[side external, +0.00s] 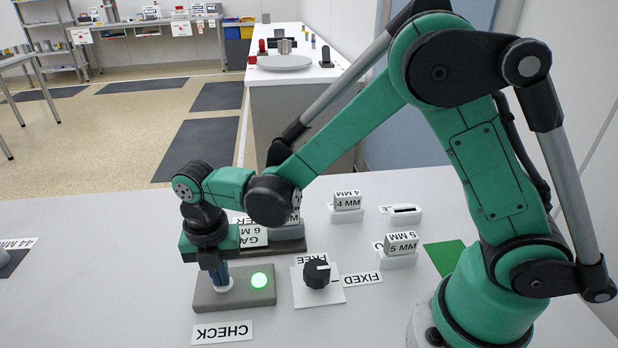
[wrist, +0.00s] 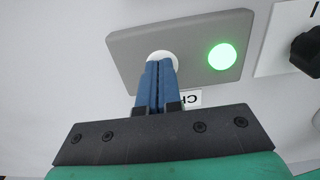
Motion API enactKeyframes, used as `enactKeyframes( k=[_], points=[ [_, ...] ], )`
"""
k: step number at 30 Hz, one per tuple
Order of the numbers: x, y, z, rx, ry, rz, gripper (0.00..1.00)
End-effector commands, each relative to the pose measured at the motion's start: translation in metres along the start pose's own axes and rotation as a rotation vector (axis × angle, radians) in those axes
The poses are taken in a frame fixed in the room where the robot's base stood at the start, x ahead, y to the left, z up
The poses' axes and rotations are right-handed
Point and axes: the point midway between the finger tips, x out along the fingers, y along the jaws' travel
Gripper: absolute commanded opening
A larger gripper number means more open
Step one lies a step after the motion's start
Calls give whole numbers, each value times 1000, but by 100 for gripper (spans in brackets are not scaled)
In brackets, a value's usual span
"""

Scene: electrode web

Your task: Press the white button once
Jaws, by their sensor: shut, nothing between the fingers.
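The white button (wrist: 161,56) sits on a grey box (side external: 236,299), left of a glowing green light (side external: 259,280). The light also shows lit in the wrist view (wrist: 222,57). My gripper (side external: 221,284) is shut and empty, pointing down with its blue fingertips over the white button. In the wrist view the fingers (wrist: 158,78) lie side by side and cover most of the button, leaving its far rim visible. The tips look to be at the button; I cannot tell whether it is pressed down.
A CHECK label (side external: 222,332) lies in front of the box. A black knob (side external: 317,273) on a white plate stands close on the right. Blocks marked 4 MM (side external: 348,201) and 5 MM (side external: 401,243) stand farther right. The table's front left is clear.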

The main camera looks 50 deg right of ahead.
Motion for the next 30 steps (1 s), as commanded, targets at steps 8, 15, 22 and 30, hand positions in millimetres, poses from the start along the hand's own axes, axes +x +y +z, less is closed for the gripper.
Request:
enactKeyframes(
  k=[8, 15, 22, 30],
  points=[
    [-24, 0, 0, 0, -1, 2, 0],
    [-77, 0, 0, 0, -1, 1, 0],
    [-119, 0, 0, 0, -1, 1, 0],
    [-140, 0, 0, 0, 0, 1, 0]
  ],
)
